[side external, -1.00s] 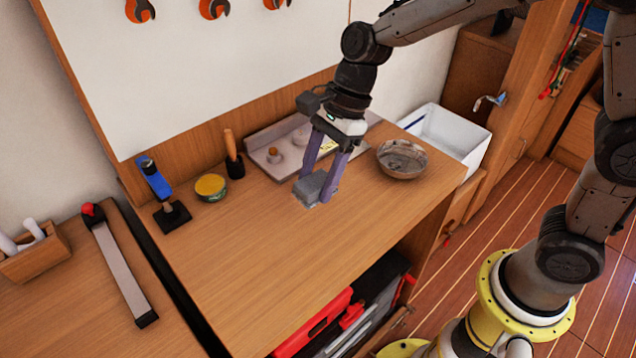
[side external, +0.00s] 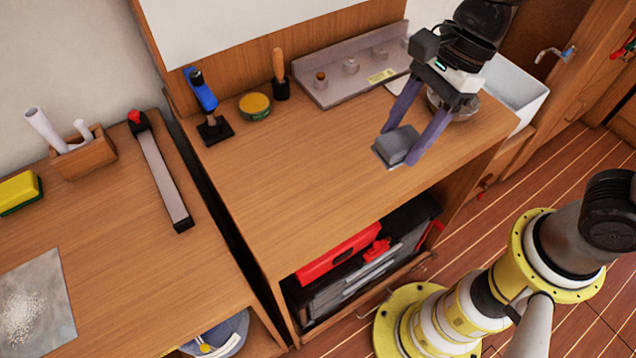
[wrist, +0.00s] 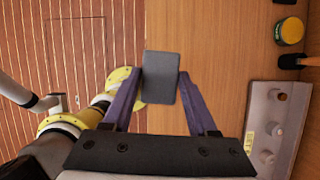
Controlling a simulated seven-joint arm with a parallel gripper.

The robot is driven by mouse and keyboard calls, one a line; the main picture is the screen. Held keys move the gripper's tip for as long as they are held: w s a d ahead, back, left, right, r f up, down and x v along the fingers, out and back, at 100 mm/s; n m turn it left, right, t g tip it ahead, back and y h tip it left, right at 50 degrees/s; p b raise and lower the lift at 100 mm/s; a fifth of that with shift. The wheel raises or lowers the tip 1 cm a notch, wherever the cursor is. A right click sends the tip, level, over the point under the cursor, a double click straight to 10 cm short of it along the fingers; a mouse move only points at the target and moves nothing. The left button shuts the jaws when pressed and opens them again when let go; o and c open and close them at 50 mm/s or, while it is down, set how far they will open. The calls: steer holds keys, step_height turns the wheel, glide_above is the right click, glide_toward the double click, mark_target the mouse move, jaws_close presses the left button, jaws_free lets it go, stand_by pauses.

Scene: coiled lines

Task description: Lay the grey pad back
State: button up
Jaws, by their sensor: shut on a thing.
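The grey pad (side external: 398,145) is a small dark grey block near the front right of the wooden workbench. My gripper (side external: 404,147) points down with its two purple fingers on either side of the pad and is shut on it. A flat, lighter grey edge shows at the pad's lower left in the side view. In the wrist view, the pad (wrist: 160,78) sits between the fingertips and overlaps the bench edge. I cannot tell whether its underside touches the bench.
A bowl (side external: 437,102) stands partly hidden behind my gripper. A grey tray with knobs (side external: 340,86), a wooden-handled tool (side external: 279,75), a green-yellow tin (side external: 255,106) and a blue-handled tool (side external: 204,92) line the back. The bench's left middle (side external: 290,165) is clear.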

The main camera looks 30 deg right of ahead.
steer(key=s+r, duration=0.2)
steer(key=s, duration=0.1)
steer(key=n, duration=0.1)
glide_above(310, 195)
steer(key=d, duration=0.2)
steer(key=f, duration=0.9)
steer(key=shift+s+a, duration=0.15)
steer(key=shift+s, duration=0.05)
steer(key=shift+w+a+f, duration=0.1)
steer(key=shift+w+f, duration=0.05)
steer(key=shift+f, duration=0.8)
steer(key=shift+w+a+f, duration=0.1)
steer(key=shift+f, duration=0.85)
steer(key=shift+f, duration=0.1)
steer(key=o, duration=1.3)
steer(key=v, duration=1.2)
steer(key=shift+w+r, duration=0.15)
steer(key=shift+r, duration=0.1)
